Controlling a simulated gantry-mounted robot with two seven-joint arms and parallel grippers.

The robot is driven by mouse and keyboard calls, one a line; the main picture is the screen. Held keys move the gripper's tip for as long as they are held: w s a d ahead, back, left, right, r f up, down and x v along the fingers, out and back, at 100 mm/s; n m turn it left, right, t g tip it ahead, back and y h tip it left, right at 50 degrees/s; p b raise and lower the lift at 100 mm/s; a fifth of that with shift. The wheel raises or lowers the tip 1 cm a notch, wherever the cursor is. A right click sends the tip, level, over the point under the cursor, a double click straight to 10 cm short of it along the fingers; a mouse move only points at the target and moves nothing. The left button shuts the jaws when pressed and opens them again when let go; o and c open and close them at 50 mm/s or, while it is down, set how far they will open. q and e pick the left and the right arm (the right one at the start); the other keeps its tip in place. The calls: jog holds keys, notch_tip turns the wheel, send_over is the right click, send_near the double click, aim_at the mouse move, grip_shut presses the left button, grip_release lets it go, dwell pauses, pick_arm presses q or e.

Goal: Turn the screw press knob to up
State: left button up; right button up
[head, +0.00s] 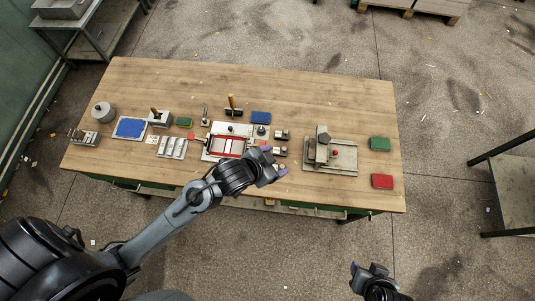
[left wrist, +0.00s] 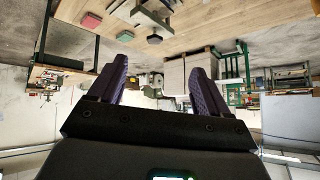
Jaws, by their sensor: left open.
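The screw press (head: 320,152) stands on a pale base plate at the right part of the bench. The knob's exact setting is too small to read. My right gripper (head: 370,275) is at the bottom edge, off the bench; its opening is unclear.
A green block (head: 380,144) and a red block (head: 382,181) lie right of the press. A blue tray (head: 131,127) is farther left. Bare wood lies behind the press.

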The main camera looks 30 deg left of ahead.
pick_arm(q)
jog(key=shift+s+a+r+p, duration=0.1)
jog(key=shift+s+a+p, duration=0.1)
jog(key=shift+s, duration=0.35)
jog(key=shift+s+a+r+p, duration=0.1)
jog(key=shift+s+a, duration=0.1)
jog(key=shift+s, duration=0.3)
jog(key=shift+n, duration=0.3)
